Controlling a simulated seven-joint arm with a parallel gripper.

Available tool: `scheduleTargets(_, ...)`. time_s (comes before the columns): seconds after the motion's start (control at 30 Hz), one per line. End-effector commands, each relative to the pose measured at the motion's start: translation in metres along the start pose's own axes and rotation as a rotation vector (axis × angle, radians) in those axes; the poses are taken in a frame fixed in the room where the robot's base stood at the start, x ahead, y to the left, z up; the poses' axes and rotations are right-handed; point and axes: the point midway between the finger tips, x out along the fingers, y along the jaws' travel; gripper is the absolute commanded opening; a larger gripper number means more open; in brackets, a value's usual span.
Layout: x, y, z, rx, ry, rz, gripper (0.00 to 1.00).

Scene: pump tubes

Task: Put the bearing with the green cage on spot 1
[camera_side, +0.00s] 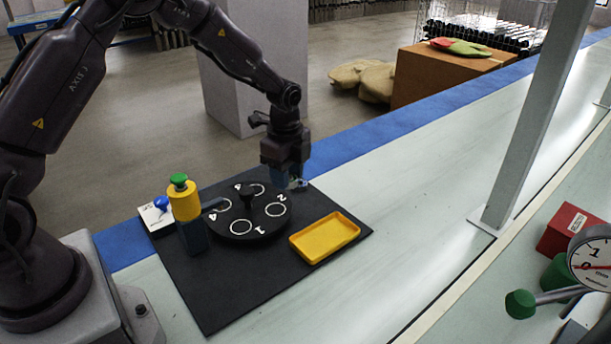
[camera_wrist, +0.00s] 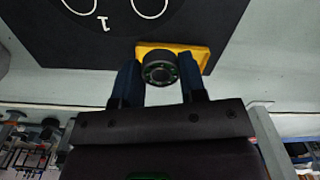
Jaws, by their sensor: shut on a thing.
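My gripper (camera_wrist: 158,80) is shut on a small dark round bearing (camera_wrist: 160,72) with green showing inside its ring. The blue fingers press on its left and right sides. In the side view my gripper (camera_side: 290,181) is above the far right side of the black mat, beyond the yellow tray; the bearing (camera_side: 299,184) shows small at its fingertips. A black round plate (camera_side: 250,228) with white rings and numerals lies to the left of my gripper. The numeral 1 (camera_side: 260,230) is at its front edge, closest to the front ring (camera_side: 241,227), which looks empty.
A yellow tray (camera_side: 325,238) lies on the black mat (camera_side: 215,300), right of the plate. A dark knob (camera_side: 248,200) rises from the plate's centre. A yellow cylinder with a green top (camera_side: 184,200) stands left of the plate, near a blue knob (camera_side: 161,203).

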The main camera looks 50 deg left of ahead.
Motion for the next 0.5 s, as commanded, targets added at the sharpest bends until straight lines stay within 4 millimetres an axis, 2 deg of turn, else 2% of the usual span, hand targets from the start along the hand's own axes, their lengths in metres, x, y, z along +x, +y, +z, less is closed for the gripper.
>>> scheduleTargets(0.1,-0.009,0.019,0.003,0.001,0.000,0.000,0.14)
scheduleTargets(0.27,-0.016,0.034,0.006,-0.001,0.000,-0.002,0.14)
scheduleTargets(0.37,-0.021,0.041,0.022,-0.035,-0.001,0.000,0.14)
scheduleTargets(0.5,-0.014,0.070,0.048,-0.058,-0.003,0.013,0.14)
